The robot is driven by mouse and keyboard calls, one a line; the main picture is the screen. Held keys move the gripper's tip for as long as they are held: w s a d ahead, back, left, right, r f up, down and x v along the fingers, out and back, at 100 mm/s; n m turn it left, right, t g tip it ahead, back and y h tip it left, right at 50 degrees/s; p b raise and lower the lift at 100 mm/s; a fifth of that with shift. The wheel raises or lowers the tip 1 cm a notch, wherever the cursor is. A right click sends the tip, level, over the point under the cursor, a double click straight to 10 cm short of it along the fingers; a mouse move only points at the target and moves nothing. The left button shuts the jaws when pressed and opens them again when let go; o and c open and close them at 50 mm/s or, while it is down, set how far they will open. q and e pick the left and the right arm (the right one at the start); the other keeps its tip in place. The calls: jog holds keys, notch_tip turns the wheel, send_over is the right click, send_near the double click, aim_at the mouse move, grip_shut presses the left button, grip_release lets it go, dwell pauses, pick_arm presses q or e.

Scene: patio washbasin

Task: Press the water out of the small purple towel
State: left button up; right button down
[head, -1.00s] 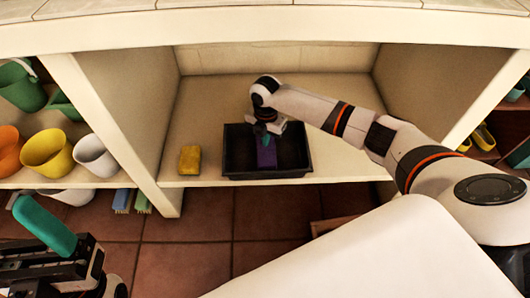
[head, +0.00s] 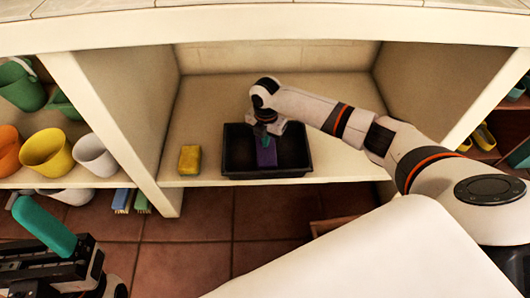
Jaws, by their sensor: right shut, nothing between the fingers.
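The small purple towel (head: 267,158) lies in a black tray (head: 236,168) on the shelf of the open compartment. My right gripper (head: 267,141) reaches into the tray from above. Its fingers are shut and empty, with the teal fingertip at the towel's far part. I cannot tell whether the fingertips touch the towel. My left gripper (head: 45,232) is at the lower left, well away from the tray. Only one teal finger of it shows clearly, so its opening cannot be told.
A yellow sponge (head: 190,159) stands left of the tray. Yellow (head: 47,153), orange and white pots fill the left shelf. Blue and green brushes (head: 130,201) are below it. Compartment walls stand at both sides. The shelf right of the tray is clear.

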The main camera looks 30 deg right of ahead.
jog(key=shift+f, duration=0.55)
jog(key=shift+s+f, duration=0.2)
dwell(2.1)
